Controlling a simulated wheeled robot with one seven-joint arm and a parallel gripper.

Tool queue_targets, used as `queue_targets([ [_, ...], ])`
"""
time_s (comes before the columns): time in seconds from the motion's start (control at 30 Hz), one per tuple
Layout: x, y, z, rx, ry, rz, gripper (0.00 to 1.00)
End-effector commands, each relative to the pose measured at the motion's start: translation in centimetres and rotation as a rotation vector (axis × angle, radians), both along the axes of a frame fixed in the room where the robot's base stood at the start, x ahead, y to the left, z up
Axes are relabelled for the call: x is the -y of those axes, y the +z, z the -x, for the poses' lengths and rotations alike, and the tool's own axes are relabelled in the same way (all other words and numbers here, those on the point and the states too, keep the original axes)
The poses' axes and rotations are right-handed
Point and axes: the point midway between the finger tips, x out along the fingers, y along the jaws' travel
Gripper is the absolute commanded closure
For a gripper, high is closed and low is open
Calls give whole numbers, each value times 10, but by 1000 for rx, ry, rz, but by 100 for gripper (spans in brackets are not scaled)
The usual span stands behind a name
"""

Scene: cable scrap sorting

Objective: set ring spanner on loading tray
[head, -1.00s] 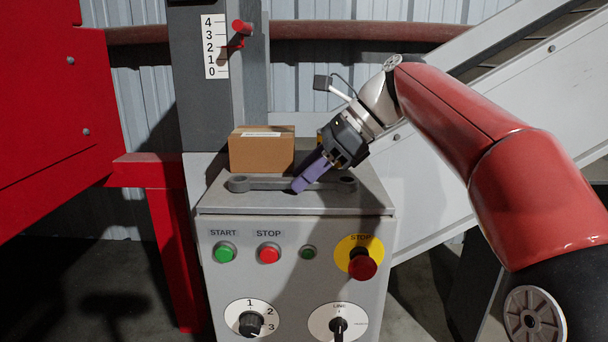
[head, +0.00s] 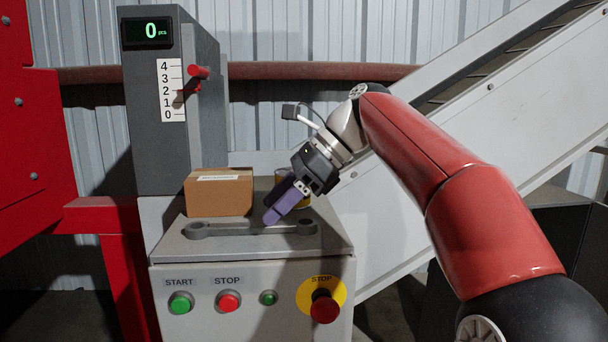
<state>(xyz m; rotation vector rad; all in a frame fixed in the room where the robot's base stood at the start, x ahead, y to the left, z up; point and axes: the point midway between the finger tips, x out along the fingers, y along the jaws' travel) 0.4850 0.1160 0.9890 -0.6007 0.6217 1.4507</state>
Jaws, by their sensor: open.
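A grey ring spanner (head: 235,229) lies flat along the front of the control cabinet's top (head: 170,246), a ring at each end. My gripper (head: 272,216), with purple fingers, points down and left at the spanner's shaft, just right of its middle. The jaws are open; the fingers overlap in this view, and I cannot tell whether they touch or straddle the shaft. No loading tray can be made out in the head view.
A cardboard box (head: 218,192) stands just behind the spanner. A yellowish item (head: 305,201), mostly hidden, is behind my gripper. A grey column with a display (head: 146,31) and red lever (head: 198,72) rises at the back left. Buttons and a red emergency stop (head: 324,308) are on the front panel.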

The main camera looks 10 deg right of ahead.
Motion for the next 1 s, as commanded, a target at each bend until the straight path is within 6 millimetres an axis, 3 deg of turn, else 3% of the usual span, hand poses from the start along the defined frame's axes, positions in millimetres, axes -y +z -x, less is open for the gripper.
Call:
queue_targets([
  [0.2, 34, 34, 0, 4, 1, -3, 42],
  [0.4, 53, 54, 0, 2, 1, -2, 42],
  [1.0, 64, 63, 2, -1, 0, 1, 42],
])
